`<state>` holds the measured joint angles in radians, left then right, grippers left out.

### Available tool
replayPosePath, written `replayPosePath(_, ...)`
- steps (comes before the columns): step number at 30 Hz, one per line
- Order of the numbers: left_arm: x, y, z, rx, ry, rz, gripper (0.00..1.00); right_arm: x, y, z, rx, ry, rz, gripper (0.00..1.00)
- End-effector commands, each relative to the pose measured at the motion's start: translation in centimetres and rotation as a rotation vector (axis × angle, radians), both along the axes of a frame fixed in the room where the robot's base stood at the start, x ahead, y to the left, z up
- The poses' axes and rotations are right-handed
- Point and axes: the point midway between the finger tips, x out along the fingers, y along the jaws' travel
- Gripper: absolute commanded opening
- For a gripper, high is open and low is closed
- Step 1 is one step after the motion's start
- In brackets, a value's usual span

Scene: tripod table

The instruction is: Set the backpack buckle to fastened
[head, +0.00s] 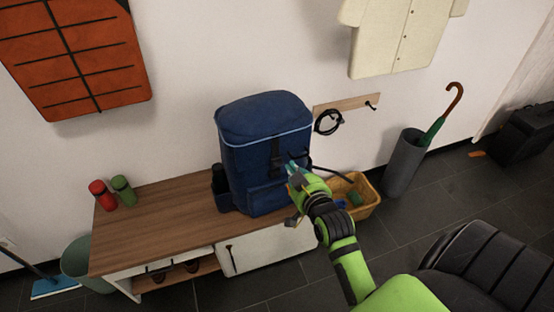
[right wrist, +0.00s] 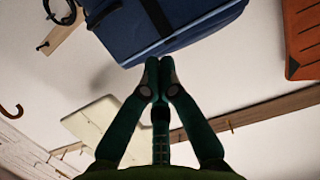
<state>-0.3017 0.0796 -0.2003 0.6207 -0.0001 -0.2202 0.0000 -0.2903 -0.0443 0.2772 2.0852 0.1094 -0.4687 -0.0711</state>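The blue backpack (head: 262,125) stands upright on the wooden bench top. Its dark buckle and strap (head: 276,160) run down the front; whether the buckle halves are joined is too small to tell. My right gripper (head: 292,167) is at the front of the backpack, just right of the buckle. In the right wrist view its fingertips (right wrist: 160,66) meet, with nothing visible between them, below the backpack (right wrist: 165,28) in the picture. A dark strap (right wrist: 157,14) shows on the backpack there. I cannot tell whether the fingers touch it. My left gripper is not in view.
A yellow basket (head: 368,203) stands right of the bench, near my right forearm. An umbrella stand (head: 403,163) is farther right. The bench top left of the backpack is clear.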

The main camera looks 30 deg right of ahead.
Motion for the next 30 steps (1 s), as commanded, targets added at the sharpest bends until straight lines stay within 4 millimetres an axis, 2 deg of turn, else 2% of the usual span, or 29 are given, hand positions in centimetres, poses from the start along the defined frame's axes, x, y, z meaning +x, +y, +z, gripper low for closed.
replayPosePath(4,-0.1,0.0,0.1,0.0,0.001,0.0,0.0,0.7,-0.1,-0.1,0.0,-0.002,0.001,0.0)
replayPosePath(7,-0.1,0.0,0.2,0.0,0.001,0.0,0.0,1.9,-0.4,-0.3,0.0,-0.003,0.001,0.0)
replayPosePath(20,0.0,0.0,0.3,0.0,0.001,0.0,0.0,9.9,-2.4,-2.4,-0.001,0.0,0.0,0.0)
replayPosePath(21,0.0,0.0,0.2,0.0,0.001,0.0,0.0,9.5,-2.3,-3.7,0.001,0.006,0.001,0.0)
replayPosePath(24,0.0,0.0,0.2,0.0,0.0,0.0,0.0,9.5,-2.3,-5.1,0.001,0.005,0.001,0.0)
replayPosePath(30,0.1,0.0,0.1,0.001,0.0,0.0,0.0,9.5,-2.2,-6.3,-0.001,0.001,0.001,0.0)
